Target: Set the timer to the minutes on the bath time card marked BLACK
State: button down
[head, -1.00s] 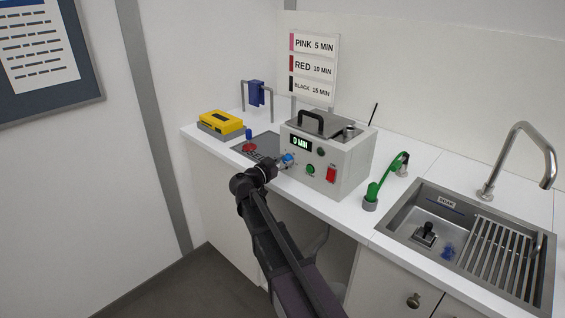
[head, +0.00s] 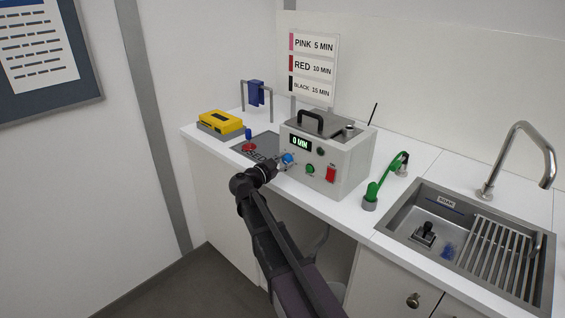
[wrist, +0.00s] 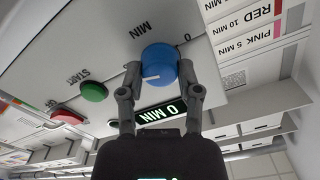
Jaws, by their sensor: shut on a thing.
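The timer box (head: 345,160) is a light grey unit with a dark handle on the counter. Its display (head: 300,142) reads 0 MIN, and the display also shows in the wrist view (wrist: 160,113). The blue knob (head: 288,158) is on its front, below the display. My gripper (wrist: 158,75) has a finger on each side of the blue knob (wrist: 159,60) and is shut on it. The knob's white mark points to the lower left in the wrist view. The card board (head: 314,70) behind reads PINK 5 MIN, RED 10 MIN and BLACK 15 MIN.
A green button (head: 310,169) and a red switch (head: 331,174) sit right of the knob. A yellow box (head: 221,121) and a dark mat (head: 258,145) lie to the left. A green hose piece (head: 372,192) and a sink (head: 409,200) are to the right.

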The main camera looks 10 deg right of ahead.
jog(key=shift+c, duration=1.5)
grip_release()
jog(key=shift+s+d, duration=0.1)
jog(key=shift+d, duration=0.1)
jog(key=shift+a, duration=0.2)
jog(key=shift+s+a, duration=0.1)
jog(key=shift+a, duration=0.05)
jog(key=v, duration=1.1)
jog(key=shift+s, duration=0.15)
jog(key=shift+a, duration=0.15)
